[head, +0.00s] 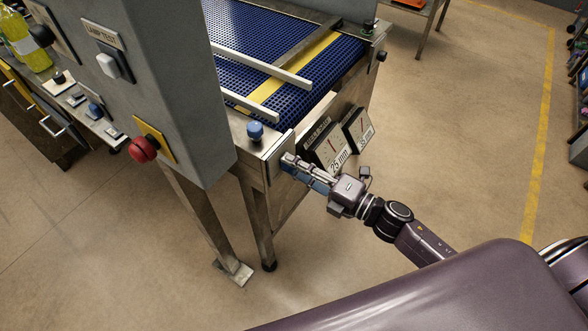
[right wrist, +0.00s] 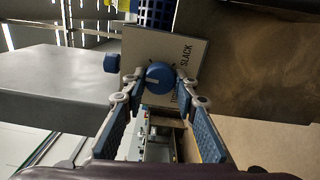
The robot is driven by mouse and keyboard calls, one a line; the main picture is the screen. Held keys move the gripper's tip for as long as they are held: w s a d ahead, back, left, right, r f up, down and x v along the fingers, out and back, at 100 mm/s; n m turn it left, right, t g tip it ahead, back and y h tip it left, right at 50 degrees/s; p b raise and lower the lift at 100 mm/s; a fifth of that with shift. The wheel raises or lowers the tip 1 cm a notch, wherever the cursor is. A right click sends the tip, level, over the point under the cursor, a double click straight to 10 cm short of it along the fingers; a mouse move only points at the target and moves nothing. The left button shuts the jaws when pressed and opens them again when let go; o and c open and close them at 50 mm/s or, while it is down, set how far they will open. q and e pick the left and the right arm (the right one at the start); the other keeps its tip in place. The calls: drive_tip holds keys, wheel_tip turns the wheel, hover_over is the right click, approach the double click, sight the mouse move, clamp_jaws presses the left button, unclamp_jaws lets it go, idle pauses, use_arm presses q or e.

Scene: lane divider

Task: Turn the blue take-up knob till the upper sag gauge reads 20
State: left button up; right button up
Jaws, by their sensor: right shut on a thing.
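The blue take-up knob (right wrist: 158,76) sits on a pale plate (right wrist: 136,42) with a dial printed around it and the word SLACK at its right. A white pointer mark shows on the knob. My right gripper (head: 291,163) is at the conveyor's end plate, its fingers shut on the knob from both sides; in the head view it hides the knob. Which is the upper one, I cannot tell. My left gripper is not in view.
Another blue knob (head: 255,131) stands on the conveyor's corner. The blue belt (head: 260,50) runs behind it between metal rails. A grey control post (head: 165,85) with a red button (head: 143,149) stands close at the left. The floor at the right is clear.

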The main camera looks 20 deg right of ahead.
drive_tip(key=shift+f+n+b, duration=0.15)
drive_tip(key=shift+n+b, duration=0.95)
drive_tip(key=shift+n, duration=1)
drive_tip(key=o, duration=1.1)
drive_tip(key=shift+o, duration=0.2)
drive_tip(key=v, duration=1.2)
drive_tip(key=shift+d, duration=0.1)
